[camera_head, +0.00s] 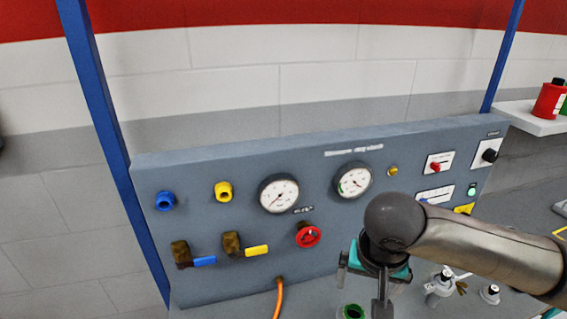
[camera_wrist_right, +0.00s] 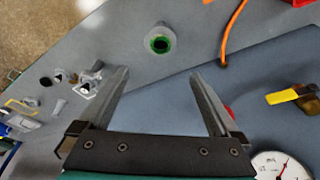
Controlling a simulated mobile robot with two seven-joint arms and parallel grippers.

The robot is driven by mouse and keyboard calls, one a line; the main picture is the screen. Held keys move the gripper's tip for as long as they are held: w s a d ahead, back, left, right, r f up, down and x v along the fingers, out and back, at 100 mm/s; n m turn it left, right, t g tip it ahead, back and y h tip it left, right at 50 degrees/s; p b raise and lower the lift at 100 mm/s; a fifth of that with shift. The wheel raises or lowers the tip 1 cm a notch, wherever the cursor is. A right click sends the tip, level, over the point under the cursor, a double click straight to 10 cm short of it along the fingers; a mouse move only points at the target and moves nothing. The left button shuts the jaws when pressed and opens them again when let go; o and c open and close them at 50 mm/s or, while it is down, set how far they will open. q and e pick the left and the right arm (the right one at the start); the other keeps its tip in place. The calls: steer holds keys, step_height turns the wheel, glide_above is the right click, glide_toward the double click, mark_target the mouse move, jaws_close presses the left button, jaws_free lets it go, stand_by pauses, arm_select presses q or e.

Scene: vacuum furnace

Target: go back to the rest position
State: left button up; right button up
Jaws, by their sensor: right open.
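My right gripper (camera_head: 362,288) hangs in front of the grey control panel (camera_head: 230,285), with its arm coming in from the right. In the right wrist view its two fingers (camera_wrist_right: 160,78) are spread apart with nothing between them. A round green-rimmed part (camera_head: 352,312) stands on the bench just below the gripper. It also shows ahead of the fingers in the wrist view (camera_wrist_right: 160,43), apart from them. My left gripper is not in view.
The panel carries two gauges (camera_head: 279,193), a red knob (camera_head: 308,235), and valves with blue and yellow (camera_head: 257,251) handles. An orange hose (camera_head: 279,297) runs down from it. Small metal fittings (camera_head: 440,285) stand on the bench at right. A red bottle (camera_head: 550,99) stands on a shelf.

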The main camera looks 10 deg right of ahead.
steer(key=s+a+f+n+t+y, duration=0.1)
steer(key=s+a+f+n+y, duration=0.15)
steer(key=a, duration=0.35)
steer(key=s+a+f+n+t+y, duration=0.1)
steer(key=s+a+f+n+y, duration=0.1)
steer(key=s+a+f+n, duration=0.3)
steer(key=s+d+f+g+h, duration=0.1)
steer(key=s+d+f+h, duration=0.2)
steer(key=s+d+f, duration=0.3)
step_height(320, 180, down, 27)
steer(key=s+g+b, duration=0.1)
steer(key=s+b, duration=0.1)
steer(key=b, duration=0.5)
steer(key=s+d+f+b, duration=0.1)
steer(key=s+f+b, duration=0.2)
steer(key=s+f, duration=0.5)
steer(key=s+d+f+g+b, duration=0.1)
steer(key=s+f+b, duration=0.2)
steer(key=s+f, duration=0.4)
step_height(320, 180, down, 5)
steer(key=shift+s+f+n+g, duration=0.15)
steer(key=shift+s+n+g, duration=0.15)
steer(key=shift+s+n, duration=0.05)
steer(key=shift+d, duration=0.1)
steer(key=shift+c, duration=0.4)
